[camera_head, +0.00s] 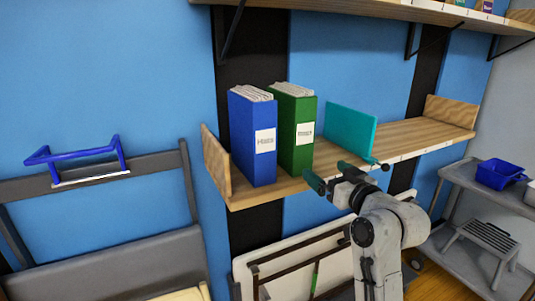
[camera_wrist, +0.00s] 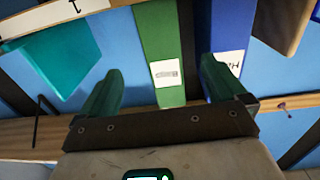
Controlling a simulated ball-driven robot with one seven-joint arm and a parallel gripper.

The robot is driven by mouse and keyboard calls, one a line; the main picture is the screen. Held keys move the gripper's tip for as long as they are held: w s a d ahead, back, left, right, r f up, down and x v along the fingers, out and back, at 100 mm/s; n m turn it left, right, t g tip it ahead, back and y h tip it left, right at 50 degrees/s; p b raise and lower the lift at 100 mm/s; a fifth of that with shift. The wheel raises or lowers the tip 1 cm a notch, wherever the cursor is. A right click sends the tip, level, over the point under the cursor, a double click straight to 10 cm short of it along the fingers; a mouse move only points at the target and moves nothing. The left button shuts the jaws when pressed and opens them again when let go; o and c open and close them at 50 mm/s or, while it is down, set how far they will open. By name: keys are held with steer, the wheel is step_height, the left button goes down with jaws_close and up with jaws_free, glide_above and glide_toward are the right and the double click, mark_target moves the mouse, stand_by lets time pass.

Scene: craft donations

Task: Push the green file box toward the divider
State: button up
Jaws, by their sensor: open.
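The green file box (camera_head: 297,130) stands upright on the wooden shelf, papers at its top and a white label on its spine. A blue file box (camera_head: 252,138) stands close on its left. The teal divider (camera_head: 350,128) stands upright to its right, with a gap of bare shelf between. My gripper (camera_head: 347,173) is open and empty at the shelf's front edge, right of the green box's front. In the wrist view the green file box (camera_wrist: 160,45) shows between the spread fingers (camera_wrist: 162,87), beyond them; contact cannot be seen. The divider (camera_wrist: 60,58) shows at left there.
The shelf (camera_head: 405,136) has wooden end panels, left (camera_head: 216,165) and right (camera_head: 450,110). Bare shelf lies right of the divider. Another shelf (camera_head: 400,10) hangs above. A grey cart (camera_head: 480,190) with a blue bin (camera_head: 499,173) stands at right; a grey rack is at left.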

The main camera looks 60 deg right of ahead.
mark_target(304, 154)
steer(key=x, duration=0.9)
steer(key=b+x, duration=0.1)
steer(key=x, duration=0.4)
steer(key=shift+d+r, duration=0.1)
steer(key=shift+r, duration=0.15)
steer(key=c, duration=1.1)
steer(key=shift+s+d, duration=0.65)
steer(key=shift+d, duration=0.4)
steer(key=shift+s+d, duration=0.7)
steer(key=shift+d, duration=0.35)
steer(key=shift+s+d, duration=0.65)
steer(key=shift+d, duration=0.45)
steer(key=shift+s+d+f+b, duration=0.1)
steer(key=shift+s+d+b, duration=0.35)
steer(key=shift+s+d, duration=0.65)
steer(key=shift+s+d+r+b, duration=0.1)
steer(key=shift+s+d+b, duration=0.4)
steer(key=shift+d, duration=1.1)
steer(key=shift+s+d+f+b, duration=0.1)
steer(key=shift+s+d+b, duration=0.25)
steer(key=shift+s+d, duration=0.8)
steer(key=shift+w+d, duration=0.2)
steer(key=shift+w, duration=0.05)
steer(key=o, duration=0.9)
